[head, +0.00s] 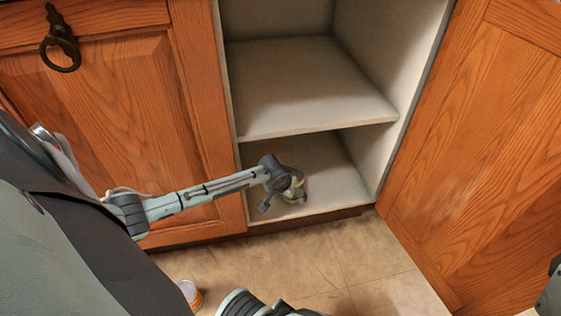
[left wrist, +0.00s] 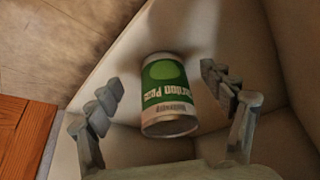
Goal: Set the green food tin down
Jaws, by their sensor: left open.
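The green food tin (left wrist: 168,95) has a green and white label, with its print upside down in the left wrist view, and silver rims. It is on the pale bottom shelf of the open cabinet (head: 330,192). My left gripper (left wrist: 157,88) is open, with one finger on each side of the tin and a visible gap on both sides. In the head view my left gripper (head: 283,191) reaches into the lower compartment near its front edge and mostly hides the tin. My right gripper is not clearly in view.
A middle shelf (head: 310,85) spans the cabinet above my left gripper. The open wooden door (head: 480,150) stands at the right, and a closed door (head: 120,120) is at the left. A small white and orange container (head: 190,293) is on the tiled floor. The visible shelf space is clear.

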